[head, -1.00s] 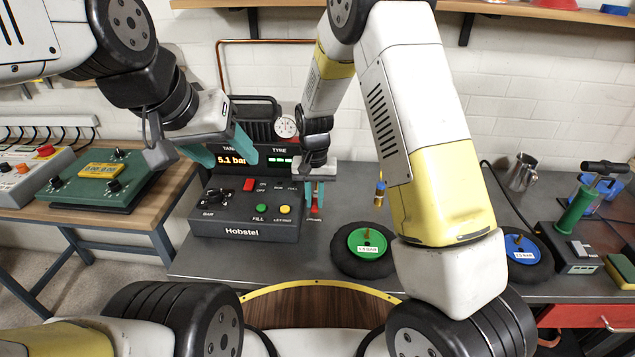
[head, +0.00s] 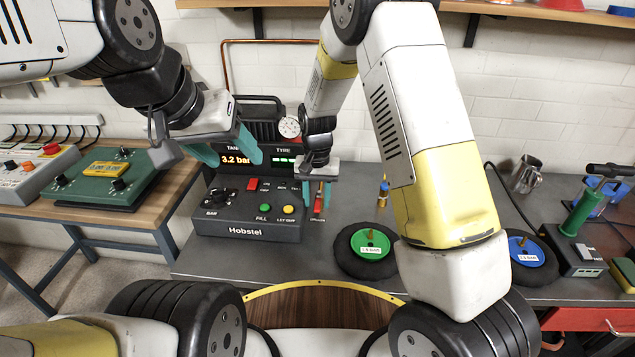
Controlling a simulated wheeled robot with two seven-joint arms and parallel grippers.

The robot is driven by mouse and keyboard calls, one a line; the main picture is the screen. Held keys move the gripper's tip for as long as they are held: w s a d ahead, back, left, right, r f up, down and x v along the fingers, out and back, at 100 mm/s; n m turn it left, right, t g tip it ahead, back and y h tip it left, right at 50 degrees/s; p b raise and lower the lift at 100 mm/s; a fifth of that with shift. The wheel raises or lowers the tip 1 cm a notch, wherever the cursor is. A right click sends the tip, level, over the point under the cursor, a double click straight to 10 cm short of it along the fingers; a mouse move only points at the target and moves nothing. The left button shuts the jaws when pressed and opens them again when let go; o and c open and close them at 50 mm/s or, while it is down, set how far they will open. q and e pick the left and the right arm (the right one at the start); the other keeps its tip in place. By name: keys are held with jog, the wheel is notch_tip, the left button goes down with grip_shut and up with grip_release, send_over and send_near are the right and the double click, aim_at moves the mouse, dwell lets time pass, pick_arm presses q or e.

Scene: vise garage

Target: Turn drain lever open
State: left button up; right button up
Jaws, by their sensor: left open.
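The compressor unit (head: 250,233) marked Hobstel stands on the grey bench. Its lit display (head: 237,160) reads about 3.2 bar under the tank label. A small red lever (head: 318,202), which looks like the drain lever, is at the unit's right edge. My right gripper (head: 318,193) points down over it, with its teal fingers apart on either side of the lever; contact is too small to tell. My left gripper (head: 235,153) is open and empty in front of the display, partly hiding it.
A round gauge (head: 289,127) sits at the top of the unit. A green-centred disc (head: 370,244) and a blue-centred disc (head: 524,249) lie on the bench to the right. A metal mug (head: 526,174) stands at the back. A green control box (head: 108,180) is on the left table.

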notch_tip(320, 180, up, 8)
jog(key=shift+f, duration=0.25)
jog(key=shift+r, duration=0.15)
notch_tip(320, 180, up, 15)
jog(key=t+y, duration=0.2)
jog(key=t, duration=0.1)
send_over(318, 205)
jog(key=s+d, duration=0.8)
jog(key=s+d+r+n+t, duration=0.1)
jog(key=s+d+r, duration=0.2)
jog(key=s, duration=0.4)
jog(key=s+d+r+t, duration=0.2)
jog(key=s+d+r, duration=0.1)
jog(key=s, duration=0.4)
jog(key=shift+s+d+n, duration=0.2)
jog(key=shift+d+n, duration=0.15)
jog(key=shift+n, duration=0.05)
